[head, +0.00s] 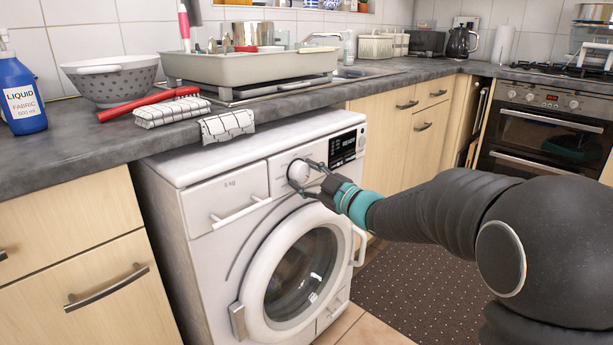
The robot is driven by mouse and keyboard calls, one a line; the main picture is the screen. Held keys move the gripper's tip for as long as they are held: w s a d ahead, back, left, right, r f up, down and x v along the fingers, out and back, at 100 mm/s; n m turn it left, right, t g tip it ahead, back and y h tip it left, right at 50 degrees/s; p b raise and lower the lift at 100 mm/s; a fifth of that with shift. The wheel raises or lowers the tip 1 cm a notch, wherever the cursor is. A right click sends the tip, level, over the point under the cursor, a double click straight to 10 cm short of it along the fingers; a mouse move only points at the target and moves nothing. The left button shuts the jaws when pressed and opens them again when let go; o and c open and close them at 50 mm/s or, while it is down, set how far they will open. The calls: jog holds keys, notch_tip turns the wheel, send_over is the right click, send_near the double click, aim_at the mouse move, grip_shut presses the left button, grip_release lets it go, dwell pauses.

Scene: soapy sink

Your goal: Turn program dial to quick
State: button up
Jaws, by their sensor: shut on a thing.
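The white washing machine (215,258) stands under the counter with its round door (250,285) shut. Its program dial (298,171) is a white round knob on the front panel, left of the dark display (343,148). My gripper (305,178) is at the dial from the right, with its fingers closed around the knob. The fingers hide part of the dial. The program marks around it are too small to read, so I cannot tell which program it points to.
The detergent drawer (225,200) is shut, left of the dial. A checked cloth (228,126) hangs over the counter edge above the machine. A blue liquid bottle (20,95), a colander (112,80) and a basin (250,68) stand on the counter. The dotted mat (420,285) is clear.

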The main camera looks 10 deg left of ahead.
jog(key=o, duration=1.2)
jog(key=shift+c, duration=0.2)
jog(key=v, duration=1.2)
